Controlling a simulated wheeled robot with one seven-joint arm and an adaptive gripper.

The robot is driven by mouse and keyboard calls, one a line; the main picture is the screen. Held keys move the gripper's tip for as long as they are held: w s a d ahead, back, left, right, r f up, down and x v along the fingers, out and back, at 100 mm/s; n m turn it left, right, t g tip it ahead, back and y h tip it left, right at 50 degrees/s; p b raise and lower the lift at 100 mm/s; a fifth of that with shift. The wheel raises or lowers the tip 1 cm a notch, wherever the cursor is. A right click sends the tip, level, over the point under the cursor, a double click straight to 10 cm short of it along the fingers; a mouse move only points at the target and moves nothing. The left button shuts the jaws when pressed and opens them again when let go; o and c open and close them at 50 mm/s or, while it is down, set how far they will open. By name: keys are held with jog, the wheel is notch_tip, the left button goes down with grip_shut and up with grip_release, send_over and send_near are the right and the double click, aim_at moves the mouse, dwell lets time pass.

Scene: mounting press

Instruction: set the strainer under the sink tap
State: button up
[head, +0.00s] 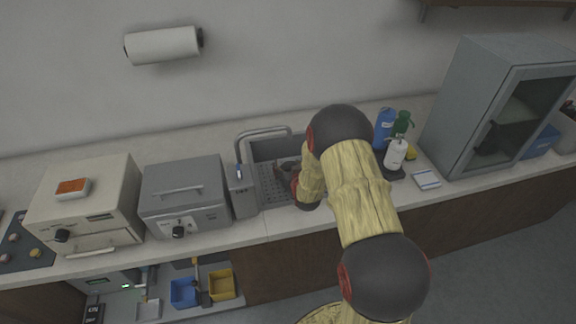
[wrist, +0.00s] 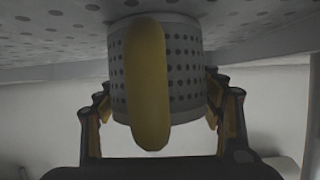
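The strainer (wrist: 185,70) is a pale perforated cylinder with a thick yellow handle (wrist: 147,85) facing the camera in the wrist view. Its far end meets or nearly meets a perforated surface. My gripper (wrist: 160,100) has one finger on each side of the strainer, very close to its wall; whether they press on it is unclear. In the head view my gripper (head: 289,172) is low over the sink (head: 268,188), and the strainer cannot be made out there. The grey tap (head: 262,132) arches at the back left of the sink.
A grey box (head: 242,195) stands left of the sink, beside a grey oven-like unit (head: 185,200). Blue (head: 384,125) and white (head: 395,154) bottles stand to the right, close to my arm. A glass-fronted cabinet (head: 500,110) is farther right.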

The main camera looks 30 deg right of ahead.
jog(key=shift+o, duration=1)
jog(key=shift+r, duration=0.1)
jog(key=shift+s+r, duration=0.1)
jog(key=shift+r, duration=0.1)
jog(key=p+v, duration=0.2)
jog(key=v, duration=0.9)
jog(key=shift+s+a, duration=0.1)
jog(key=shift+s, duration=0.05)
jog(key=shift+a+r, duration=0.1)
jog(key=shift+r, duration=0.05)
jog(key=s+a+r+n+g+y, duration=0.1)
jog(key=s+a+r+g, duration=0.1)
jog(key=a+r, duration=0.5)
jog(key=s+a+r+n+g+y, duration=0.1)
jog(key=s+a+r, duration=0.1)
jog(key=r, duration=0.9)
jog(key=s+a+r+g, duration=0.2)
jog(key=s+a+r, duration=0.3)
jog(key=s, duration=0.7)
jog(key=s+a+r+n+g+y, duration=0.1)
jog(key=s+a+r, duration=0.4)
jog(key=s, duration=0.8)
jog(key=shift+r+g, duration=0.2)
jog(key=shift+g, duration=0.5)
